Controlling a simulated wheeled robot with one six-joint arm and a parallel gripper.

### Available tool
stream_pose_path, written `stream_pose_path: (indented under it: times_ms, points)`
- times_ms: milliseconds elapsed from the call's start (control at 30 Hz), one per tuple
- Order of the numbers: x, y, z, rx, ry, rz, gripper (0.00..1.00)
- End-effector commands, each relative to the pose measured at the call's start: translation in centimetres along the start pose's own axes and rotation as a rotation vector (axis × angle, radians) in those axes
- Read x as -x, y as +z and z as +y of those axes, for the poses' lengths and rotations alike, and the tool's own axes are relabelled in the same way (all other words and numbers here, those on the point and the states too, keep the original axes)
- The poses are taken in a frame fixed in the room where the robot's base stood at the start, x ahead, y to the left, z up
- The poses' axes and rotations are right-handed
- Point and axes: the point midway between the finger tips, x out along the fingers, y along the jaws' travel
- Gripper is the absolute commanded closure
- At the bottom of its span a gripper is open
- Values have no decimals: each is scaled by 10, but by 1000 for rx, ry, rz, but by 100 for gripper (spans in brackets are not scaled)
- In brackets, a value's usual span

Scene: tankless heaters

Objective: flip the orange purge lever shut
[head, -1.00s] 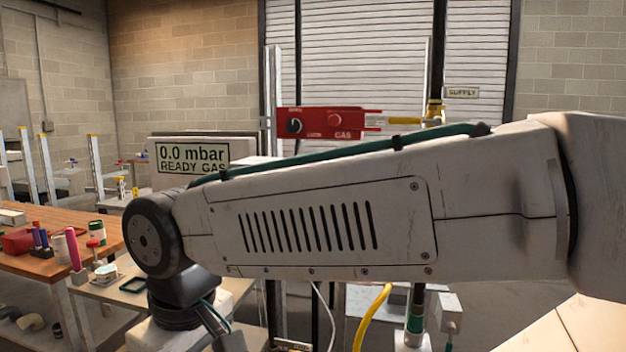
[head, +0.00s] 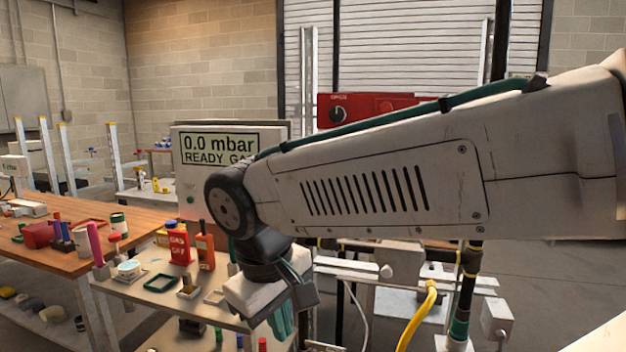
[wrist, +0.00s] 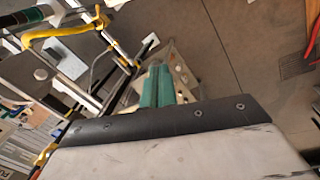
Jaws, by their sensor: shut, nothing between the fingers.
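I cannot make out the orange purge lever in either view; my own arm covers much of the heater rig in the head view. My gripper (head: 281,318) hangs below the wrist at the lower middle of the head view, beside the small bench. Its green fingers (wrist: 157,86) are together and empty in the wrist view, above the floor and clear of the rig's pipes. A yellow hose (head: 417,318) rises at the rig's lower right, and a yellow pipe (wrist: 55,32) shows at upper left in the wrist view.
A display (head: 219,147) reads 0.0 mbar READY GAS. A red gas panel (head: 365,108) stands behind my arm. A small bench (head: 135,292) holds a red can (head: 179,247) and an orange bottle (head: 205,249). Bare floor (wrist: 225,50) lies right of my fingers.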

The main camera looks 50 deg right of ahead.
Motion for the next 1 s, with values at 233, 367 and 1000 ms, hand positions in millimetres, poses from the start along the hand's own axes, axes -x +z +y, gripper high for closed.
stream_pose_path:
  times_ms: [233, 367, 1000]
  points:
    - [25, -76, 108, -44, 579, -192, 100]
    - [48, -132, 152, -59, 897, -210, 100]
    - [85, -236, 188, -54, 1387, -100, 100]
